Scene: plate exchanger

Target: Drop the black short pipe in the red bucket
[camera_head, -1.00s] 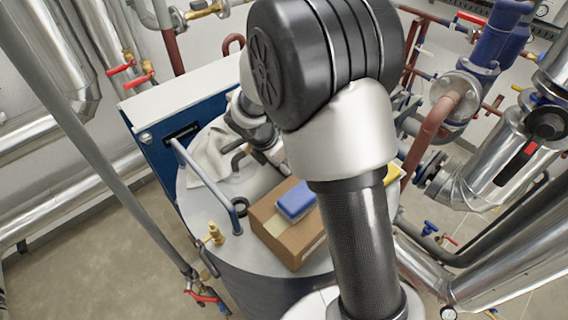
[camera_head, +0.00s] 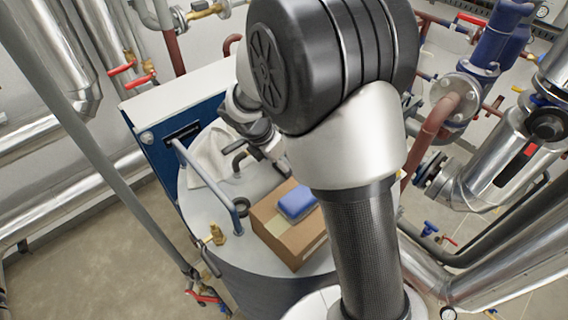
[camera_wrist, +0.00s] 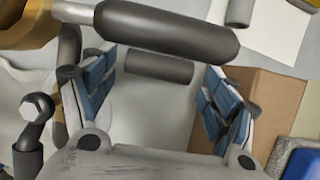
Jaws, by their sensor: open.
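My gripper (camera_wrist: 155,95) is open, with its blue-padded fingers spread apart. Between them in the wrist view is a short dark cylinder (camera_wrist: 160,68), which looks like the black short pipe. It is beyond the fingertips or level with them; I cannot tell which. A larger dark cylinder (camera_wrist: 165,28) crosses above it in the picture, with a metal piece at its left end. In the head view my gripper (camera_head: 268,143) is over the tank top, small and partly hidden by my arm. No red bucket shows in either view.
The round tank top (camera_head: 215,205) holds a cardboard box (camera_head: 275,232) with a blue sponge (camera_head: 297,203), a white cloth (camera_head: 208,158) and a dark ring (camera_head: 242,206). A grey-blue rail (camera_head: 205,185) rises at its left edge. Pipes and red-handled valves surround the tank.

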